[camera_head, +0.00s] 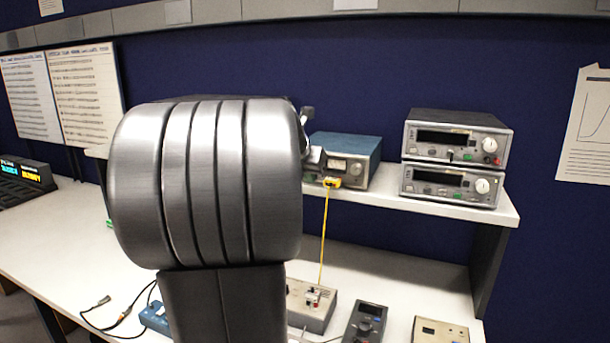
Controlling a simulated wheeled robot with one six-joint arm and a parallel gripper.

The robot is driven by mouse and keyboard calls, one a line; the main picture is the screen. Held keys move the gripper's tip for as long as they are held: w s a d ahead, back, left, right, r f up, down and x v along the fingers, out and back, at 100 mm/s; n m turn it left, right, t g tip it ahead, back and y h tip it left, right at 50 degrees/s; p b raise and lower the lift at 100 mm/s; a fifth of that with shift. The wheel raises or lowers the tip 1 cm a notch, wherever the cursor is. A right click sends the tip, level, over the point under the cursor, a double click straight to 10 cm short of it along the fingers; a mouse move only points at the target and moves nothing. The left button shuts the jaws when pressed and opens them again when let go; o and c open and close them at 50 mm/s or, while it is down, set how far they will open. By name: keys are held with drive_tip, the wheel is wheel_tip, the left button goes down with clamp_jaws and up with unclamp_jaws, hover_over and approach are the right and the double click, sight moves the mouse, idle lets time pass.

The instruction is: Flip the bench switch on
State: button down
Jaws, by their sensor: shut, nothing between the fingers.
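I cannot make out the bench switch for certain. A beige-grey box (313,318) with small red and white parts on top stands on the bench, just right of my arm. A yellow lead (324,235) runs from it up to a blue-topped instrument (349,152) on the shelf. A blue box (154,317) lies at the lower left, partly hidden by my arm. My large grey arm fills the middle of the view and hides my gripper. Small grey parts show past its right edge, but I cannot tell whether they belong to the gripper.
Two stacked grey instruments (452,186) stand at the right of the raised shelf (490,214). A dark handheld meter (365,323) and a beige box (440,331) are on the bench below. A dark cable (118,320) lies at the left. The left bench top (65,235) is mostly clear.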

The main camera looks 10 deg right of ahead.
drive_tip(key=shift+w+f+b, duration=0.1)
drive_tip(key=shift+f+b, duration=0.2)
drive_tip(key=shift+b, duration=0.3)
drive_tip(key=shift+w+d+r+t+h+p, duration=0.15)
drive_tip(key=shift+r+t+p, duration=0.1)
drive_tip(key=shift+r+p, duration=0.3)
drive_tip(key=shift+w+d+r+t+h+p, duration=0.15)
drive_tip(key=shift+r+t+p, duration=0.1)
drive_tip(key=shift+r+p, duration=0.25)
drive_tip(key=shift+s+a+f, duration=0.1)
drive_tip(key=shift+f, duration=0.05)
